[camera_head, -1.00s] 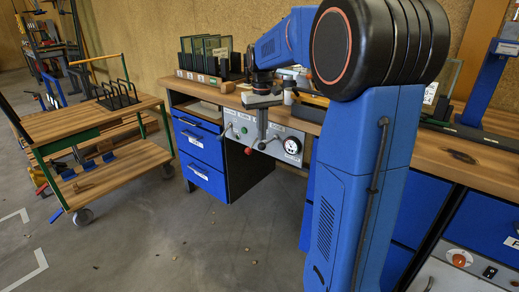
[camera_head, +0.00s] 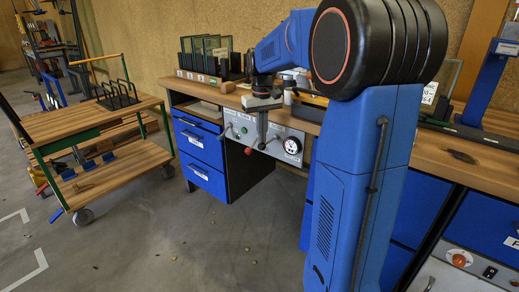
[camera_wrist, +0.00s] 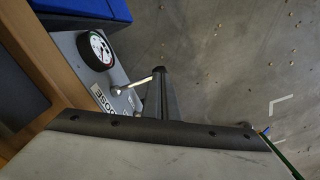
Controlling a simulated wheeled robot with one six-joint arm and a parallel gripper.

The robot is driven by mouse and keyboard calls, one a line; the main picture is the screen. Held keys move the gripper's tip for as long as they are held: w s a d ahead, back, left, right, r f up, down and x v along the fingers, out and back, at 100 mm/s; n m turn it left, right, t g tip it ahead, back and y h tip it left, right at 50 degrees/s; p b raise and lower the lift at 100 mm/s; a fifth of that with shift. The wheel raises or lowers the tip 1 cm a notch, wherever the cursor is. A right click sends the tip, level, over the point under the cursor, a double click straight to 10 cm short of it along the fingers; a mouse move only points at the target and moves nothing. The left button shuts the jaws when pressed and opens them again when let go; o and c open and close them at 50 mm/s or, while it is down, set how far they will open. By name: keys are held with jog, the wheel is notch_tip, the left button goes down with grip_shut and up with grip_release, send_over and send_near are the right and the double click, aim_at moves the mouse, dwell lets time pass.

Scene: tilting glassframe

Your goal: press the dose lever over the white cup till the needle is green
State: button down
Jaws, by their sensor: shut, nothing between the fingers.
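The dose lever (camera_wrist: 132,84) is a thin pale metal rod with a rounded base, sticking out of a grey panel beside the label DOSE in the wrist view. My gripper (camera_wrist: 159,71) is shut and empty, with its tips by the lever's outer end; I cannot tell if they touch. The lever's end is partly hidden by the fingers. The round gauge (camera_wrist: 97,50) has a black rim and white face; it also shows in the head view (camera_head: 292,145). Its needle is too small to read for colour. In the head view my gripper (camera_head: 262,144) hangs before the panel. I see no white cup.
The grey control panel (camera_head: 273,139) sits under the wooden bench top, right of blue drawers (camera_head: 203,175). A wooden trolley (camera_head: 103,183) stands left.

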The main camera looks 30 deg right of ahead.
jog(key=shift+f, duration=2.05)
jog(key=shift+r, duration=0.1)
jog(key=shift+r, duration=3.75)
jog(key=s+a+f+t, duration=0.1)
jog(key=s+a+f, duration=0.2)
jog(key=s, duration=0.7)
jog(key=s+a+f+n+t, duration=0.1)
jog(key=s+a+f+t, duration=0.1)
jog(key=s+a, duration=0.5)
jog(key=s+a+f+n+t, duration=0.1)
jog(key=s+a+f, duration=0.2)
jog(key=s, duration=1)
jog(key=a, duration=0.2)
jog(key=shift+a+f+t, duration=0.35)
jog(key=shift+a+t, duration=0.05)
